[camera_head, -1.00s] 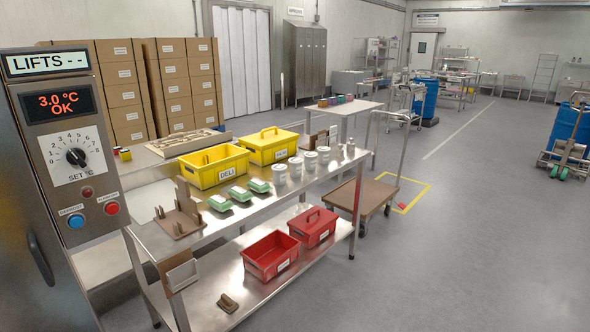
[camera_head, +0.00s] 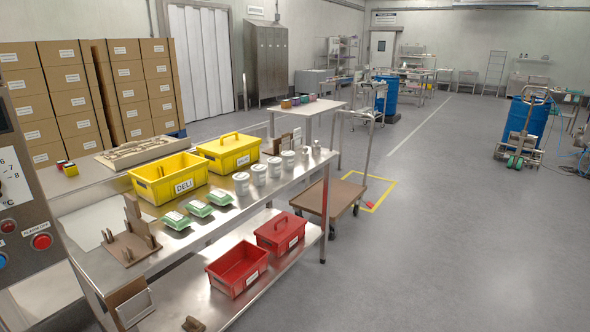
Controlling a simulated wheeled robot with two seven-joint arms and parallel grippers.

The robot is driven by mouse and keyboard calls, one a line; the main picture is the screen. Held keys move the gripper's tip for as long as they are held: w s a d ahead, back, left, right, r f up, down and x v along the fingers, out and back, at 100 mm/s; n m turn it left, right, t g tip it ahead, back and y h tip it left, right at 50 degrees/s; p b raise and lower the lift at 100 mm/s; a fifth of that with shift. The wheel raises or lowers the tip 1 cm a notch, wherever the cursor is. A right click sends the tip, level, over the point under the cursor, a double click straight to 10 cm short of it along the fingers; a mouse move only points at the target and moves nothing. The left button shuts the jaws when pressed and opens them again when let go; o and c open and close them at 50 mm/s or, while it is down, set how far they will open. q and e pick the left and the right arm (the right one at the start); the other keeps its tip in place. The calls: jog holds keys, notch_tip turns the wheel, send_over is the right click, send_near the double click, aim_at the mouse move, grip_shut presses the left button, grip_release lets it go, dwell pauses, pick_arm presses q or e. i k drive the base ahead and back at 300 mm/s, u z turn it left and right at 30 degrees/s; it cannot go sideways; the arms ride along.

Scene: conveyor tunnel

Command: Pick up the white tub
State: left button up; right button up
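Several white tubs stand upright in a row on the upper top of the steel table (camera_head: 218,222), at its right part. The nearest white tub (camera_head: 241,184) is just right of the green packs; another tub (camera_head: 259,175) and a third (camera_head: 274,167) follow behind it, and the farthest tub (camera_head: 288,160) is near the table's right end. Neither of my grippers shows in the head view.
Yellow DELI bin (camera_head: 168,180), yellow lidded bin (camera_head: 229,153) and green packs (camera_head: 198,205) share the tabletop. Red bins (camera_head: 238,270) sit on the lower shelf. A trolley (camera_head: 328,197) stands close behind the table's right end.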

aim_at(259, 171)
jog(key=z, duration=0.7)
jog(key=i, duration=1.95)
jog(key=u, duration=0.55)
jog(key=i, duration=1.5)
jog(key=u, duration=1)
